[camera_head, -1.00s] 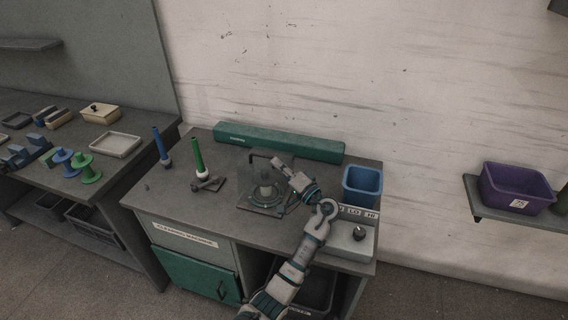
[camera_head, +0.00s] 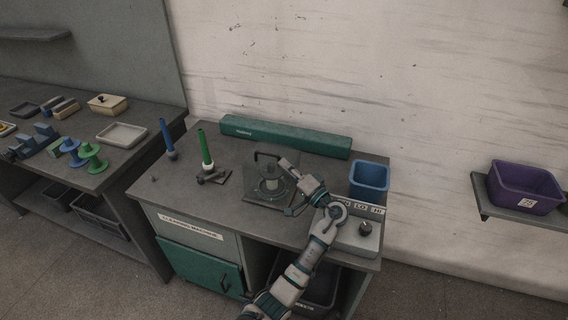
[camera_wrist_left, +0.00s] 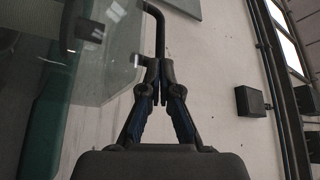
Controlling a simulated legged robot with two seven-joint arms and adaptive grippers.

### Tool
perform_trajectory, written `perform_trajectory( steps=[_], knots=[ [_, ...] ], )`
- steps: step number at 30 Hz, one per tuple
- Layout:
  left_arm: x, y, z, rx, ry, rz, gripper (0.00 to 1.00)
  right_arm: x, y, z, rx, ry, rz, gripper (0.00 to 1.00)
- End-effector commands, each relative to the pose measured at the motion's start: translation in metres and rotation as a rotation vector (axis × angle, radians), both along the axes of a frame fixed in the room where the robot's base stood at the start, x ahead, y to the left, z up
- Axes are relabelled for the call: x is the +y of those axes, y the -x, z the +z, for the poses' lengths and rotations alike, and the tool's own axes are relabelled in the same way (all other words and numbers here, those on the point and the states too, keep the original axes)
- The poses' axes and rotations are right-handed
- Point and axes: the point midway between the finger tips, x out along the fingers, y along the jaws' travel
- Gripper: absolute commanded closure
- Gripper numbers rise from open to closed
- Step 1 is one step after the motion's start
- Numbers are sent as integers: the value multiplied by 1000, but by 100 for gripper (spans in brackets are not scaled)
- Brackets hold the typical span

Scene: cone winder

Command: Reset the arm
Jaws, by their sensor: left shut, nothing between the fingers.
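The black bent arm (camera_head: 266,155) of the winder stands over a grey spindle unit (camera_head: 269,187) inside a clear guard on the machine top. In the left wrist view the bent black rod (camera_wrist_left: 159,30) rises just beyond my fingertips. My left gripper (camera_head: 285,163) is beside the arm, on its right, over the guard. In the left wrist view the gripper (camera_wrist_left: 160,82) has its fingers together with nothing between them. I cannot tell whether the fingertips touch the rod. My right gripper is not in view.
A blue bin (camera_head: 369,181) and a control box with a knob (camera_head: 365,228) stand right of my arm. A long green box (camera_head: 285,137) lies along the back.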

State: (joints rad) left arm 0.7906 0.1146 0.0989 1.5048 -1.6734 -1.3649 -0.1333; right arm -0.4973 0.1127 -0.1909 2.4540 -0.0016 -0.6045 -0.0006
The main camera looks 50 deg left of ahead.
Motion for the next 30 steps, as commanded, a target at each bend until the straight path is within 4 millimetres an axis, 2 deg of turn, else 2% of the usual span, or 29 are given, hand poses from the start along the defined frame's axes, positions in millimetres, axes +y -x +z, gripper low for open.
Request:
perform_trajectory(
  steps=[9, 13, 18, 30],
  knots=[
    [-71, -4, -18, 2, 1, -5, 100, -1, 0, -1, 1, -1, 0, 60],
    [-90, -5, -22, 3, 0, -5, 100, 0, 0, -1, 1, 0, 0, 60],
    [-101, -5, -25, 4, 0, -2, 100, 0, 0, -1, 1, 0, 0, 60],
    [-102, -4, -25, 3, 0, -3, 100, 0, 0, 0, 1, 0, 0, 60]
  ],
)
